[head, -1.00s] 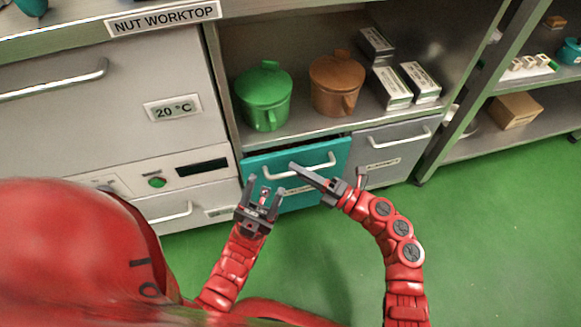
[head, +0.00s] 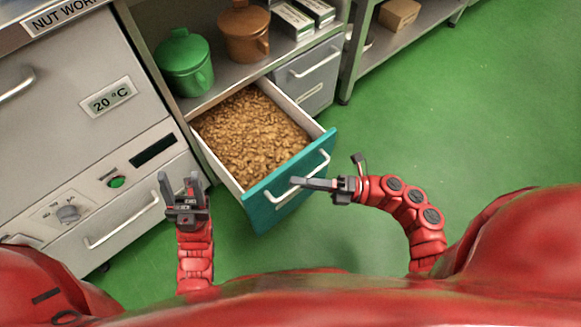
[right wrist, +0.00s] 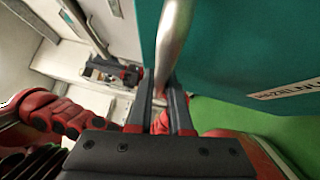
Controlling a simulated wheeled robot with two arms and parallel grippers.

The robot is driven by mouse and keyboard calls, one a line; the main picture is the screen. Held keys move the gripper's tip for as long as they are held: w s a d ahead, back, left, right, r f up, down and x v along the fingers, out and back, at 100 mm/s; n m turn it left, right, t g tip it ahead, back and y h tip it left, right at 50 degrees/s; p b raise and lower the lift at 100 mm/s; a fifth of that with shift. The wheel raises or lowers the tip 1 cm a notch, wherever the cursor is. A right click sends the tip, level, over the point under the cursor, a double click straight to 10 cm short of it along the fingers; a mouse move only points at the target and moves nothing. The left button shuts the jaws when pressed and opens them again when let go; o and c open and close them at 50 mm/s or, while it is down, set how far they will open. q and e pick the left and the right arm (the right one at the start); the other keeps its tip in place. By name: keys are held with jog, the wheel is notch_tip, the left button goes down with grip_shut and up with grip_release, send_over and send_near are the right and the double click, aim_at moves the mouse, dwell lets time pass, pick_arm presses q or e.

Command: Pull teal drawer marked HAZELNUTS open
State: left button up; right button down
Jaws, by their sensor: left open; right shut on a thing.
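The teal drawer (head: 262,207) stands pulled well out of the cabinet and is full of brown nuts (head: 250,133). My right gripper (head: 300,182) is shut on its pale bar handle (head: 318,168). In the right wrist view the handle (right wrist: 172,45) runs down between the fingers (right wrist: 160,105), and part of the label (right wrist: 288,90) shows on the teal front. My left gripper (head: 181,184) is open and empty, left of the drawer, in front of the grey cabinet.
A green pot (head: 184,65) and a brown pot (head: 244,35) stand on the shelf above the drawer, beside several boxes (head: 292,20). A grey drawer (head: 309,75) to the right is shut. The green floor (head: 440,120) to the right is clear.

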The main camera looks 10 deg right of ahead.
jog(key=shift+s+d, duration=0.15)
jog(key=shift+s, duration=0.1)
jog(key=c, duration=0.8)
grip_release()
jog(key=shift+c, duration=0.2)
jog(key=v, duration=1.2)
jog(key=shift+r, duration=0.1)
